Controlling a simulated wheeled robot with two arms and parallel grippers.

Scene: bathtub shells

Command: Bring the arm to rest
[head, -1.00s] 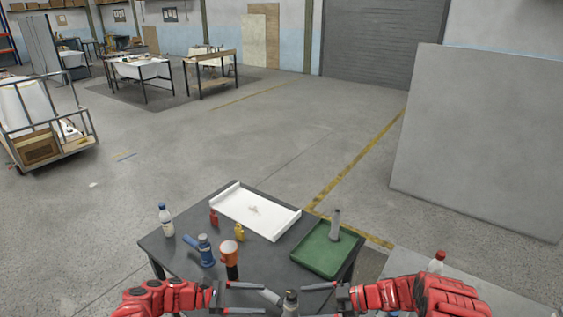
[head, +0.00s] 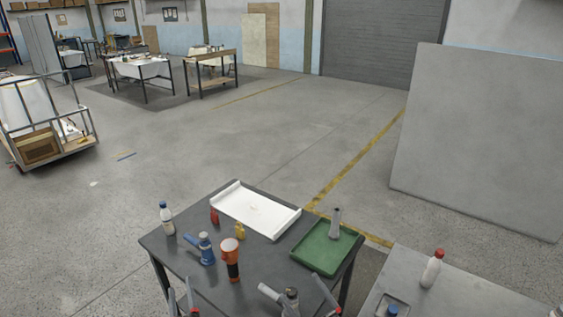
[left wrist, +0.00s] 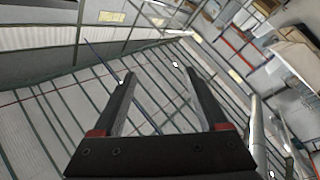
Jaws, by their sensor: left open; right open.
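My left gripper (head: 181,297) shows only as finger parts at the bottom edge of the head view, over the table's front left. In the left wrist view my left gripper (left wrist: 158,72) has its two dark fingers wide apart with nothing between them. My right gripper (head: 326,293) shows as a finger part at the bottom edge of the head view, right of the grey tool (head: 281,299). It is open. The rest of both arms is out of frame.
The dark table (head: 158,244) bears a white tray (head: 244,211), a green tray (head: 311,257) with a grey piece (head: 335,222), an orange-topped tool (head: 231,259), a blue tool (head: 205,249) and bottles. A grey surface (head: 408,270) with a red-capped bottle (head: 432,268) stands at right.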

